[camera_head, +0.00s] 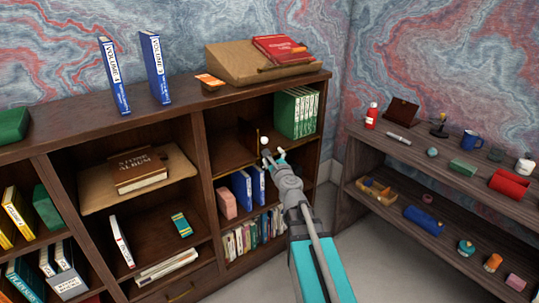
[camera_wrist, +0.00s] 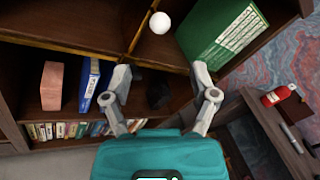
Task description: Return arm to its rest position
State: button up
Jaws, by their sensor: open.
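My gripper (camera_head: 272,157) is open at the end of my arm, which reaches up and forward to the right part of the large bookcase. In the wrist view its two fingers (camera_wrist: 161,80) stand well apart with nothing between them. A small white ball (camera_head: 264,140) is just beyond the fingertips, in front of the upper right compartment. It also shows in the wrist view (camera_wrist: 160,22) above the gap between the fingers, apart from them. Whether it rests on something is hard to tell.
Green volumes (camera_head: 296,113) stand right of the gripper, blue books (camera_head: 248,187) below it. The dark bookcase (camera_head: 200,160) surrounds these. Floor shows between the units.

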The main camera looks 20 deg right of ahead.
jog(key=s+a+f+n+g+y, duration=0.45)
jog(key=a+n, duration=0.25)
jog(key=n, duration=0.2)
jog(key=s+a+f+n+g+y, duration=0.3)
jog(key=a+f+n+g, duration=0.15)
jog(key=a+n, duration=0.45)
jog(key=s+d+f+n+g+h, duration=0.35)
jog(key=s+n+g, duration=0.2)
jog(key=s, duration=0.25)
jog(key=s+d+f+n+g+h, duration=0.2)
jog(key=s+f+n+g+h, duration=0.15)
jog(key=s+f+n, duration=0.35)
notch_tip(320, 180, up, 25)
jog(key=p, duration=2.4)
jog(key=shift+s+m, duration=0.25)
jog(key=shift+m, duration=0.2)
jog(key=shift+y, duration=0.25)
